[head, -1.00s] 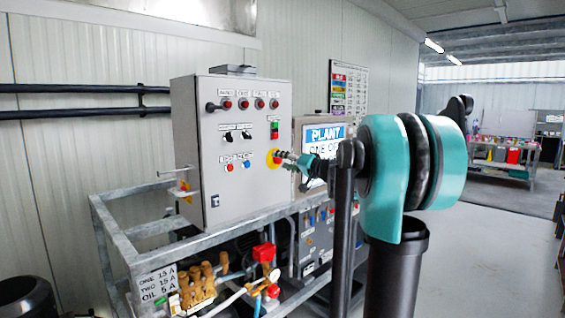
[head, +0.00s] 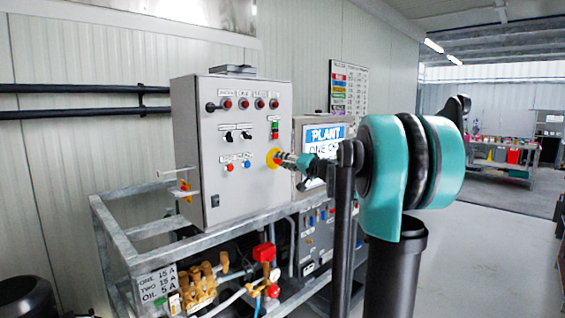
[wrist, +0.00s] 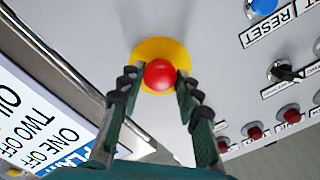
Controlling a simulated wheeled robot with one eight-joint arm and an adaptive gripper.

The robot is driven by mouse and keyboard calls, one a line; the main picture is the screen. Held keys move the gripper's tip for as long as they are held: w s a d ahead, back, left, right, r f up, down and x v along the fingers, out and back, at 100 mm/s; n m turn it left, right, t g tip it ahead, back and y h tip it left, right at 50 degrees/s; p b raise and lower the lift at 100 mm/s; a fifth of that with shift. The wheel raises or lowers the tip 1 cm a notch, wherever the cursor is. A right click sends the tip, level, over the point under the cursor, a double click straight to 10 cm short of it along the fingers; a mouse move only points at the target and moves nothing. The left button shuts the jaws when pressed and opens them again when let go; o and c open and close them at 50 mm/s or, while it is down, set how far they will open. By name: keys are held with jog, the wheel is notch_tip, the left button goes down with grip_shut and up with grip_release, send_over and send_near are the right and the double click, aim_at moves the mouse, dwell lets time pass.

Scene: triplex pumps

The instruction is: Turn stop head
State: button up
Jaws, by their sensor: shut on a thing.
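The stop head is a round red button (wrist: 159,75) on a yellow disc (wrist: 161,48), seen in the wrist view. My gripper (wrist: 154,84) has one finger on each side of the red head, and the fingers close on its near part. In the head view the yellow disc (head: 273,158) shows at the right side of the grey control cabinet's front (head: 222,187). My gripper (head: 283,159) reaches it from the right and hides the red head there.
A blue reset button (wrist: 262,7) and a black selector switch (wrist: 284,72) sit on the same panel, clear of the fingers. A plant sign (head: 326,138) stands close behind my arm. A metal frame rail (head: 245,216) runs below the cabinet.

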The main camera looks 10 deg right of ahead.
jog(key=m, duration=0.4)
jog(key=shift+m, duration=0.3)
jog(key=o, duration=1.2)
jog(key=shift+c, duration=0.2)
jog(key=v, duration=1.2)
